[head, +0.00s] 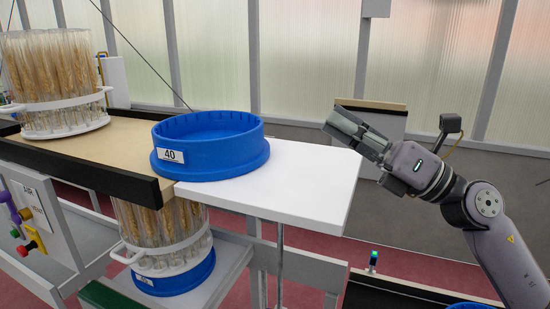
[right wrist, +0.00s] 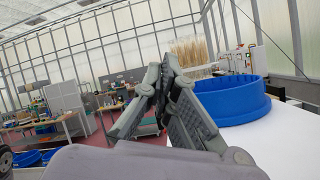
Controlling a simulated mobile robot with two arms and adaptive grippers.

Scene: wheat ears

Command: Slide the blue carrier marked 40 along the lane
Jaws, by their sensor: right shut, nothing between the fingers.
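The blue carrier (head: 209,146) is a round, empty tub with a white label reading 40. It stands upright across the end of the tan lane (head: 112,140) and the white board (head: 308,178) in the head view. In the right wrist view the blue carrier (right wrist: 232,98) is right of the fingers, on the white surface. My right gripper (head: 333,123) is shut and empty, above and beyond the board's right end, apart from the carrier. Its fingers (right wrist: 163,80) meet at the tips in the right wrist view. My left gripper is not in view.
A rack of tubes with wheat ears (head: 57,80) stands on the lane at the left. Another tube rack (head: 163,232) sits in a blue base (head: 175,277) below the lane. Dark rails (head: 84,171) edge the lane. The board's right part is clear.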

